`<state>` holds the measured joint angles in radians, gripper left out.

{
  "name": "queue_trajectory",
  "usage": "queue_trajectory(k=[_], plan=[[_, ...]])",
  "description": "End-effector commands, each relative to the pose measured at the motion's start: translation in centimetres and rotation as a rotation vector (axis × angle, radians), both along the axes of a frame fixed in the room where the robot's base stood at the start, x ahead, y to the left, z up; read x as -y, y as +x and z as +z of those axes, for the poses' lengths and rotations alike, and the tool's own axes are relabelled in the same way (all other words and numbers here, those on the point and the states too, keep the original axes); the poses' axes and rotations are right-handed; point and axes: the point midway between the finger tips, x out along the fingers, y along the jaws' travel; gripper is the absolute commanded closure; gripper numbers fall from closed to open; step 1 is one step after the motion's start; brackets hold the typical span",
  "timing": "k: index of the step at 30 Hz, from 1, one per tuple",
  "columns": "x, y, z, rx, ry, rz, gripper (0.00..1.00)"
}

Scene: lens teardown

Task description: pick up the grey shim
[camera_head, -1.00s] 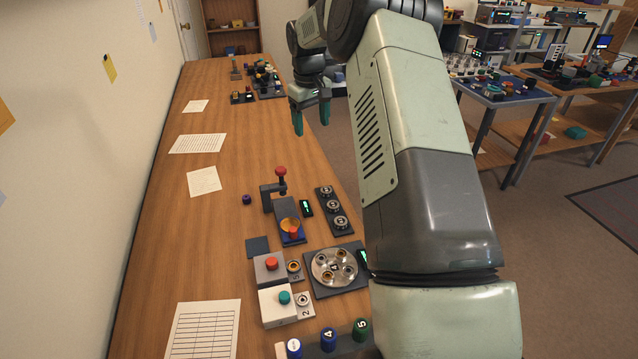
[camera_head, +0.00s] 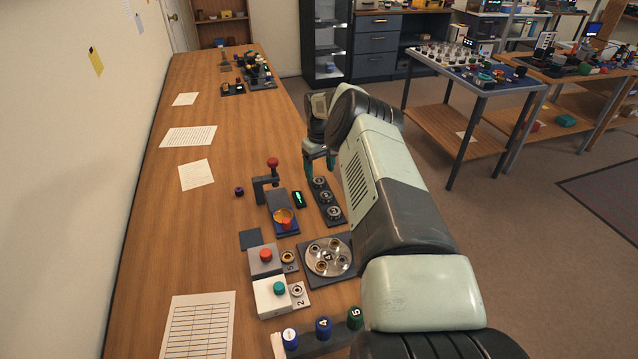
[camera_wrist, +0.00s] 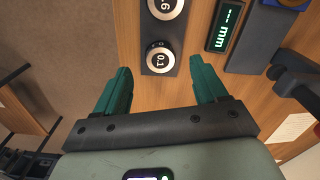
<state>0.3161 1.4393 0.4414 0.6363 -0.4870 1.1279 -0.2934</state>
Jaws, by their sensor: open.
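A dark strip (camera_head: 341,222) near the table's right edge carries three round silver-rimmed pieces with dark, numbered centres. The grey shim is probably among them, but I cannot tell which it is. In the wrist view, the end piece (camera_wrist: 160,58), marked about "0.1", lies ahead of my gripper, roughly between the lines of its fingers. A second piece (camera_wrist: 165,5) is cut off by the top edge. My gripper (camera_wrist: 161,80) is open and empty, with teal fingers apart. In the head view my gripper (camera_head: 320,161) hovers by the strip's far end.
A small green-lit display (camera_head: 299,199) and a stand with a red knob (camera_head: 272,164) are left of the strip. A round plate (camera_head: 341,270) with several rings lies nearer. Red-button (camera_head: 265,255) and teal-button (camera_head: 279,288) boxes stand beside it.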

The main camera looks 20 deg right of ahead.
Motion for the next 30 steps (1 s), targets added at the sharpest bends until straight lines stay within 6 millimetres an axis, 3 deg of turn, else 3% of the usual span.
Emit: queue_trajectory(k=[7,17,27,30], plan=[[-0.1,0.2,-3.6,-0.002,0.0,0.0,0.28],[0.0,0.2,-4.2,-0.001,0.0,0.001,0.3],[0.0,0.2,-4.2,-0.001,0.0,0.001,0.82],[0.0,0.2,-4.1,-0.001,0.0,0.001,0.86]])
